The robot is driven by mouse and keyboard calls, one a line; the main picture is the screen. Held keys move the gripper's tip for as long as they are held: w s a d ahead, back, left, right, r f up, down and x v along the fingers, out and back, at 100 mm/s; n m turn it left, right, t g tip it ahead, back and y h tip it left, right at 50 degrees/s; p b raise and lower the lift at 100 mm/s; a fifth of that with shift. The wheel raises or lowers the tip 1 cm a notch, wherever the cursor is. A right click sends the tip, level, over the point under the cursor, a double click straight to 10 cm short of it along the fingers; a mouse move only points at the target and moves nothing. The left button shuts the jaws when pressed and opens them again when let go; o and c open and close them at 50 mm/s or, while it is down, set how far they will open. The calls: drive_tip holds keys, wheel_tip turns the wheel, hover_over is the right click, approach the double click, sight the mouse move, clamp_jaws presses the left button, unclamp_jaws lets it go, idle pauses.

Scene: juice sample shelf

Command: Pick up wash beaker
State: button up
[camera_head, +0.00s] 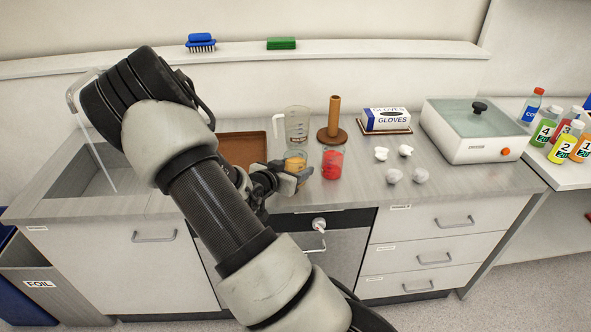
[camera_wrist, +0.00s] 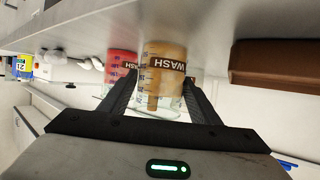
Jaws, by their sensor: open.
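A clear beaker with orange-tan contents (camera_head: 296,158) stands upright on the counter. In the wrist view this beaker (camera_wrist: 163,60) shows a dark WASH label and lies ahead of and between my fingers.
A clear pitcher (camera_head: 297,124) stands behind the beakers. A brown tray (camera_head: 240,138) lies to the left, partly behind my arm. A wooden stand (camera_head: 334,120), a glove box (camera_head: 386,119), several crumpled white pieces (camera_head: 393,175) and a lidded bath (camera_head: 472,138) are to the right.

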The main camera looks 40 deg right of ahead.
drive_tip(key=x, duration=0.5)
drive_tip(key=shift+f, duration=0.2)
drive_tip(key=c, duration=0.7)
drive_tip(key=shift+c, duration=0.7)
drive_tip(key=shift+w+r, duration=0.1)
drive_tip(key=shift+r, duration=0.05)
